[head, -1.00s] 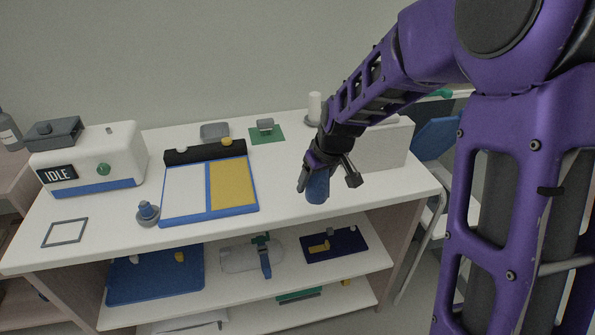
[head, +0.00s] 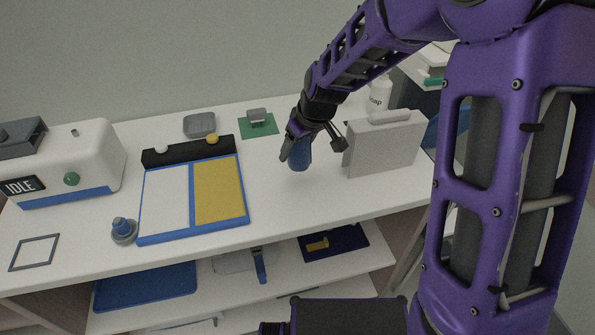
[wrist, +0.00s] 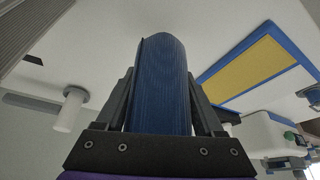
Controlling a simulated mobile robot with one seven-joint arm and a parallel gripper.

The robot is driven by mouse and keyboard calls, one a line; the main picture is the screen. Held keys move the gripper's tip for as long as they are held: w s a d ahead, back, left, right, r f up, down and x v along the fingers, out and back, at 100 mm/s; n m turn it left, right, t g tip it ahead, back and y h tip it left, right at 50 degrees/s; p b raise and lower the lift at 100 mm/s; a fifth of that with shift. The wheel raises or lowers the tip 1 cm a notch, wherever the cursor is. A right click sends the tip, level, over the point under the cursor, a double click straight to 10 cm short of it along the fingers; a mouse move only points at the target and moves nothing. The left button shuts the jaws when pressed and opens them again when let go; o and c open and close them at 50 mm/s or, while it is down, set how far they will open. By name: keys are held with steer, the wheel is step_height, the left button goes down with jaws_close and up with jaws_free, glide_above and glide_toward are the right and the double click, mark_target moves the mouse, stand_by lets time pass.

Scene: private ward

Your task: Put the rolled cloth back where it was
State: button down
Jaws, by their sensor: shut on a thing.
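The rolled cloth (head: 300,155) is a blue, ribbed roll. My gripper (head: 298,142) is shut on it and holds it over the white tabletop, to the right of the blue-framed board. In the wrist view the cloth (wrist: 163,85) stands between my two fingers, its rounded end pointing away from the gripper. From the head view I cannot tell whether its lower end touches the table. The fingers hide part of its upper end.
A blue-framed white and yellow board (head: 191,197) lies left of the cloth. A grey-white case (head: 384,145) stands close on the right, a soap bottle (head: 379,92) behind it. A green mat (head: 258,125) lies at the back. The tabletop (head: 290,200) in front is clear.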

mark_target(305, 154)
steer(key=shift+f, duration=3.45)
steer(key=shift+f, duration=0.1)
steer(key=shift+f+b, duration=0.15)
steer(key=shift+b, duration=0.3)
jaws_free()
steer(key=shift+s+d+r+p, duration=0.1)
steer(key=shift+r+p, duration=0.2)
steer(key=shift+r, duration=0.3)
steer(key=p+v, duration=0.1)
steer(key=v, duration=1)
steer(key=shift+s+r, duration=0.1)
